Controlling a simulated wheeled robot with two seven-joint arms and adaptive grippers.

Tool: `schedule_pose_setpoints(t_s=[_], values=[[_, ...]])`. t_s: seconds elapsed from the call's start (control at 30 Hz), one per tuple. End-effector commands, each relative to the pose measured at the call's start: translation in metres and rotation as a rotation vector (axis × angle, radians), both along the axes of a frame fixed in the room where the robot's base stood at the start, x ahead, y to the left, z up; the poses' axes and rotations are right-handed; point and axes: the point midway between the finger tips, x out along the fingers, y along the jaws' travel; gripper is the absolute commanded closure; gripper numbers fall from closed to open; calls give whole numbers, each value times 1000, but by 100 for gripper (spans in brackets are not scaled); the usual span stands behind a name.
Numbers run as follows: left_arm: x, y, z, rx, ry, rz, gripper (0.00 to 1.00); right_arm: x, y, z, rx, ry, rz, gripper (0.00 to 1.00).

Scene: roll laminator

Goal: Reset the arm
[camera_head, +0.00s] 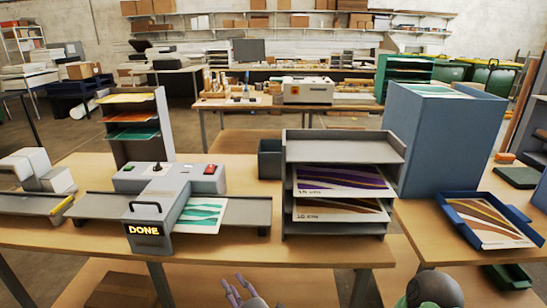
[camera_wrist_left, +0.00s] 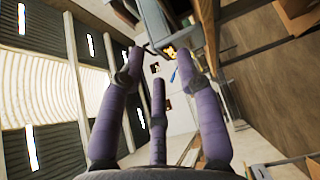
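My left gripper (camera_head: 240,291) shows at the bottom edge of the head view, below the front edge of the laminator's table. Its purple fingers are spread and nothing is between them. The left wrist view also shows the left gripper (camera_wrist_left: 158,65) open and empty, its three fingers apart. A grey rounded part at the bottom right of the head view looks like my right arm; the right gripper's fingers do not show. The laminator (camera_head: 160,200) stands on the table with "DONE" lit on its front. A teal and white sheet (camera_head: 200,216) lies at its right side.
The wooden table (camera_head: 300,252) lies just beyond my left gripper. A grey shelf (camera_head: 340,150) on it holds patterned sheets. A blue tray (camera_head: 462,222) with a brown-striped sheet is on the right table, near a tall blue bin (camera_head: 440,140). The table's middle front is clear.

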Motion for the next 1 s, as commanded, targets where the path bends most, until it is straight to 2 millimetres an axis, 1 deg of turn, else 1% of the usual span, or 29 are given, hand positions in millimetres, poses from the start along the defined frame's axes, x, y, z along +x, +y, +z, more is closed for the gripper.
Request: schedule_pose_setpoints(t_s=[0.03, 0.17, 0.27, 0.37, 0.47, 0.57, 0.67, 0.7, 0.77, 0.8, 0.83, 0.87, 0.9, 0.97, 1.0], values=[[4, 1, -7, 13, 30, -15, 66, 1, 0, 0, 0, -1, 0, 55], [13, 2, -24, 49, 104, -62, 66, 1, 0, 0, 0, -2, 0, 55], [20, 3, -41, 82, 174, -108, 66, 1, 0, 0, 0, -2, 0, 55], [27, 4, -63, 123, 262, -166, 66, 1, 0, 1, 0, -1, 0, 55], [31, 5, -89, 166, 361, -236, 66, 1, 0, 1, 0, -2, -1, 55], [32, 6, -123, 218, 486, -328, 66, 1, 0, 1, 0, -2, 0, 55], [26, 7, -168, 279, 647, -458, 66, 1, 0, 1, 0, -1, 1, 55], [19, 8, -189, 308, 723, -526, 66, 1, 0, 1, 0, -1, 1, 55], [3, 9, -224, 347, 844, -644, 66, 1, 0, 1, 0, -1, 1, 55], [-12, 8, -246, 373, 922, -732, 66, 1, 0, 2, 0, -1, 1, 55], [-24, 8, -262, 390, 977, -799, 66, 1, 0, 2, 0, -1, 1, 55], [-37, 8, -277, 403, 1028, -868, 66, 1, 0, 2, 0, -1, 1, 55], [-57, 7, -294, 421, 1092, -961, 66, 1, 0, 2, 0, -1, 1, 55], [-87, 6, -317, 441, 1172, -1102, 66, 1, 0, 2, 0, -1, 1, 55], [-108, 4, -328, 451, 1215, -1194, 66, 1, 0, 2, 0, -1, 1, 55]])
